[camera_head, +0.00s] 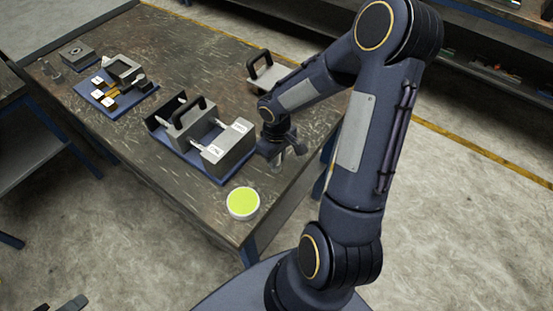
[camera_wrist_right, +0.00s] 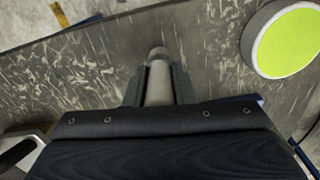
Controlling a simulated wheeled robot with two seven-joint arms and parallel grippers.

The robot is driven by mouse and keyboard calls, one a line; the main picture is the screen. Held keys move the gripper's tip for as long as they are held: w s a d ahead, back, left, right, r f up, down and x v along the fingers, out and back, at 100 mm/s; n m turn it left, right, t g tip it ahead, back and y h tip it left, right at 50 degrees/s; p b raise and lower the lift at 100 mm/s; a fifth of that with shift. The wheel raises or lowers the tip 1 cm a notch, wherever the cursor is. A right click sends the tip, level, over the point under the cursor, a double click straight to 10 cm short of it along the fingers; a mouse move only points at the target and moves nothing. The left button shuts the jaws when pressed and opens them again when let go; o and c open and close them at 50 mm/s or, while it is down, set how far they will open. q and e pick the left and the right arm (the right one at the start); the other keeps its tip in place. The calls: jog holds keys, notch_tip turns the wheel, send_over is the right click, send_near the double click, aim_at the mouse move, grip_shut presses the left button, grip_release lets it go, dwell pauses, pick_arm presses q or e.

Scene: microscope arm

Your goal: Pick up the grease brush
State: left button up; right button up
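A pale grey, round-ended cylinder, which I take for the grease brush (camera_wrist_right: 158,78), stands out between the fingers of my right gripper (camera_wrist_right: 158,90) in the right wrist view. Both fingers lie close against its sides. In the head view my right gripper (camera_head: 283,150) is low over the table's right edge, just right of the grey block fixture. Pale parts of the brush (camera_head: 277,166) show beside and under it; the rest is hidden by the gripper. At the bottom left corner of the head view, a dark tip that looks like my left gripper (camera_head: 72,303) barely shows.
A round tin with a yellow-green top (camera_head: 243,202) stands near the table's front corner. A grey clamp-like fixture on a blue base (camera_head: 205,135) is left of my gripper. A black-handled block (camera_head: 268,72) is behind it. A blue tray of small parts (camera_head: 115,90) sits farther left.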

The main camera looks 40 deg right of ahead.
grip_shut()
jog(key=shift+r, duration=0.15)
jog(key=shift+r, duration=0.3)
notch_tip(320, 180, up, 2)
jog(key=shift+w+r, duration=0.1)
jog(key=shift+r, duration=0.05)
jog(key=w+a+r+b, duration=0.2)
jog(key=w+a+r, duration=0.1)
jog(key=a+r, duration=0.7)
jog(key=a, duration=0.3)
jog(key=shift+a+b, duration=0.35)
jog(key=shift+f, duration=0.1)
dwell(0.7)
